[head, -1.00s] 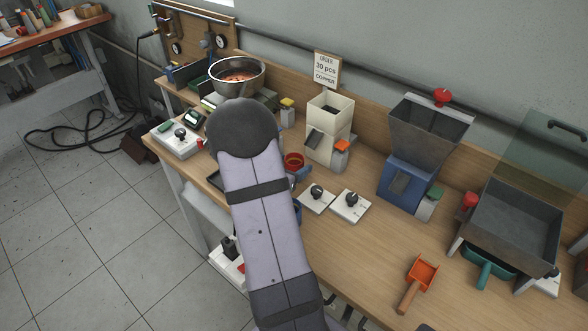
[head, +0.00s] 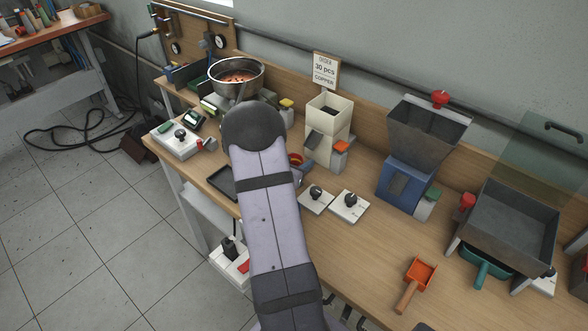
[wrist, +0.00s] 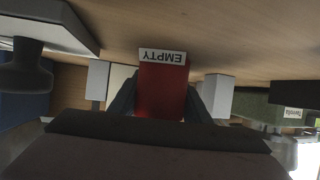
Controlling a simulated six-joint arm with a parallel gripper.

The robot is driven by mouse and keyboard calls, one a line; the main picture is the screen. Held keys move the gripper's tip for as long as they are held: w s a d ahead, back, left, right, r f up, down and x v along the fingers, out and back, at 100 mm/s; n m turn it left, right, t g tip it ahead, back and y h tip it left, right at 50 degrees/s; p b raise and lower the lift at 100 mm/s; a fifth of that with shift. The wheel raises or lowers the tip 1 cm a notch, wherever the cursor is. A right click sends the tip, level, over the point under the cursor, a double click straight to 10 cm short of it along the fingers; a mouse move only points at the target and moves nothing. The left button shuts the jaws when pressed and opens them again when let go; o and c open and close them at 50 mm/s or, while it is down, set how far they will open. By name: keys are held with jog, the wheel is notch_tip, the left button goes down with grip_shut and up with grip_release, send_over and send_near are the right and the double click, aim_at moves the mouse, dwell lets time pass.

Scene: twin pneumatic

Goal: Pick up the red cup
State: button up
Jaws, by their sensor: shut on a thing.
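The red cup (wrist: 162,90) fills the middle of the wrist view, with a white label reading "EMPTY" upside down at its top edge in the picture. The dark fingers of my gripper (wrist: 161,103) stand on both sides of it, shut on it. I cannot tell whether the cup touches the bench.
A cream dispenser (head: 329,132) stands behind, with two white knob boxes (head: 316,200) (head: 350,206) to the right. A metal bowl (head: 237,76) is at the back left. A blue-based hopper (head: 402,183) and orange scoop (head: 416,284) are further right. Bench front centre is clear.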

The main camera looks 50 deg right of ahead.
jog(key=shift+r, duration=0.1)
